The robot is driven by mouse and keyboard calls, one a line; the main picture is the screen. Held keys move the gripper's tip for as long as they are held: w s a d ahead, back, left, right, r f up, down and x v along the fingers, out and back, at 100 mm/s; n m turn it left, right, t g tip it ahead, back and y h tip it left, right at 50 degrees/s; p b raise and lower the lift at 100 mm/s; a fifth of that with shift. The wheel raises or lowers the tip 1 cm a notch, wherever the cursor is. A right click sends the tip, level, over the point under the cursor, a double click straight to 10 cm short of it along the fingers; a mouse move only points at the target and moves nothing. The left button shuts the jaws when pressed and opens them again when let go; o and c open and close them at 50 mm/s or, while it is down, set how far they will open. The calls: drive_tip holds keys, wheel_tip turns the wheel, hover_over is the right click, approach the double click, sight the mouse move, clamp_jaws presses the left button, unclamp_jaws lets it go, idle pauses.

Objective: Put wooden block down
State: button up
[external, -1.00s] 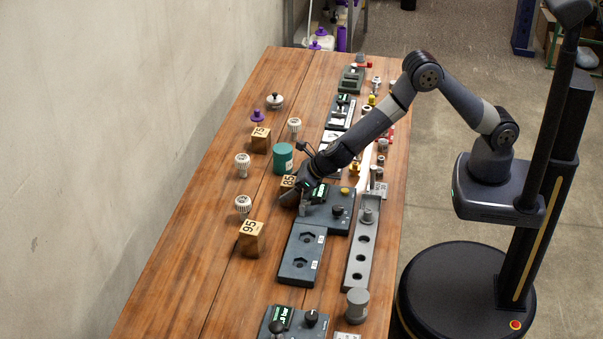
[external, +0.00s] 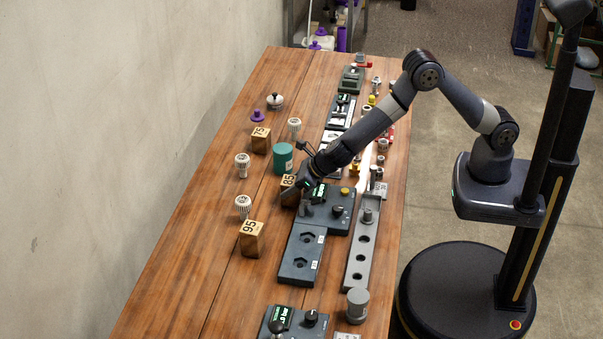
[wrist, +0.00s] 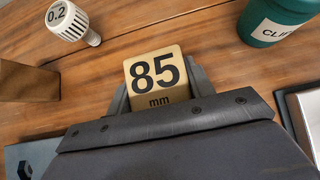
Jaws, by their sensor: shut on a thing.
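The wooden block marked 85 mm (wrist: 157,77) is between the two fingers of my gripper (wrist: 160,85) in the wrist view. In the external view the same block (external: 288,190) is at the left side of the dark grey station, partly hidden by my gripper (external: 299,187). My gripper is shut on it from its right side, low over the table. I cannot tell whether the block's underside touches the wood.
A green tin (external: 282,158) stands just behind the block. Other wooden blocks marked 75 (external: 261,141) and 95 (external: 251,239) and white ribbed knobs (external: 243,206) stand on the table (external: 190,240). The dark station (external: 335,213) lies close right. Bare wood lies left.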

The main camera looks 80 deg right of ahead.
wheel_tip(320, 180, up, 9)
drive_tip(key=p, duration=0.3)
drive_tip(key=shift+d+r, duration=0.1)
drive_tip(key=shift+r, duration=0.05)
drive_tip(key=w+d+r+m+h+p, duration=0.1)
drive_tip(key=w+d+r+m+h, duration=0.15)
drive_tip(key=d+r, duration=0.35)
drive_tip(key=w+d+r+m+h+p, duration=0.1)
drive_tip(key=w+d+r+m, duration=0.2)
drive_tip(key=d, duration=0.5)
hover_over(282, 147)
drive_tip(key=shift+n+g, duration=0.3)
drive_tip(key=shift+n, duration=0.15)
wheel_tip(282, 147, down, 9)
drive_tip(key=shift+a+f, duration=0.1)
drive_tip(key=o, duration=1.1)
drive_tip(key=shift+f, duration=0.1)
drive_tip(key=shift+o, duration=0.2)
drive_tip(key=shift+r, duration=0.25)
drive_tip(key=b+v, duration=0.1)
drive_tip(key=v, duration=1.1)
drive_tip(key=shift+b, duration=0.3)
